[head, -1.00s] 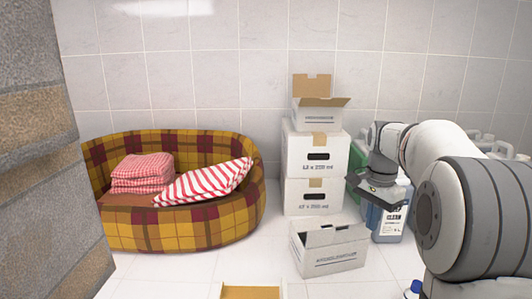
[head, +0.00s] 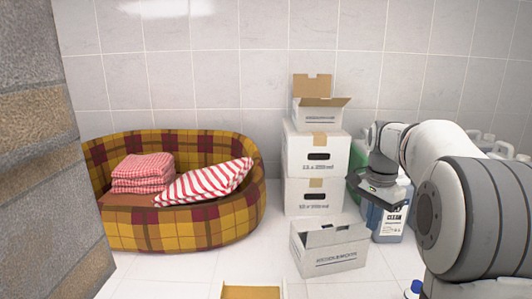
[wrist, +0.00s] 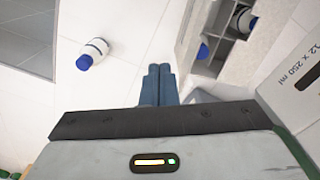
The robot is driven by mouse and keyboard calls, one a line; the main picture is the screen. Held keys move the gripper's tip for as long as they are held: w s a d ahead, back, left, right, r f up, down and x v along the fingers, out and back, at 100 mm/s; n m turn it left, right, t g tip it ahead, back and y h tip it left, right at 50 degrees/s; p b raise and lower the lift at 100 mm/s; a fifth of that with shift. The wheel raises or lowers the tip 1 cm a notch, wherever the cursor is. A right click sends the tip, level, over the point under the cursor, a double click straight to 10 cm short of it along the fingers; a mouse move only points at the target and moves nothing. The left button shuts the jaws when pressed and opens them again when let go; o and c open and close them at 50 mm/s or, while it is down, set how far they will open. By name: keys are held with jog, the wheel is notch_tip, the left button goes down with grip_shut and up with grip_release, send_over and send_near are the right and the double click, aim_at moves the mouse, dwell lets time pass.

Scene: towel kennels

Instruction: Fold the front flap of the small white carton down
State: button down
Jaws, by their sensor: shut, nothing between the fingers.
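The small white carton (head: 330,258) stands on the floor in front of the carton stack in the head view. A pale flap lies across much of its top, with a narrow dark gap showing. In the wrist view, a carton's open compartments (wrist: 213,42) hold blue-capped bottles, and a pale panel runs along their left side. My gripper (wrist: 158,85) has its two blue-grey fingers together and empty, left of the compartments. In the head view my gripper (head: 378,192) is above and right of the small carton, apart from it; its fingertips are hard to make out.
Stacked white cartons (head: 315,160) stand behind, topped by an open carton (head: 318,117). A blue jug (head: 388,222) is close to my gripper. A plaid pet bed (head: 180,225) with towels is at left. A blue-capped bottle (wrist: 92,53) is in the wrist view.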

aim_at(357, 225)
dwell(0.5)
jog(key=shift+f+b, duration=0.85)
jog(key=shift+f, duration=0.7)
jog(key=shift+w+a+r+p, duration=0.1)
jog(key=shift+w+a+p, duration=0.1)
jog(key=shift+w+p, duration=0.7)
jog(key=shift+w+a+p, duration=0.25)
jog(key=shift+w+p, duration=0.4)
jog(key=shift+w, duration=0.55)
jog(key=shift+w+a+r+p, duration=0.1)
jog(key=shift+w+a+p, duration=0.1)
jog(key=shift+w+p, duration=0.7)
jog(key=shift+w+f+b, duration=0.2)
jog(key=shift+f+b, duration=1)
jog(key=shift+f, duration=0.6)
jog(key=shift+r, duration=0.15)
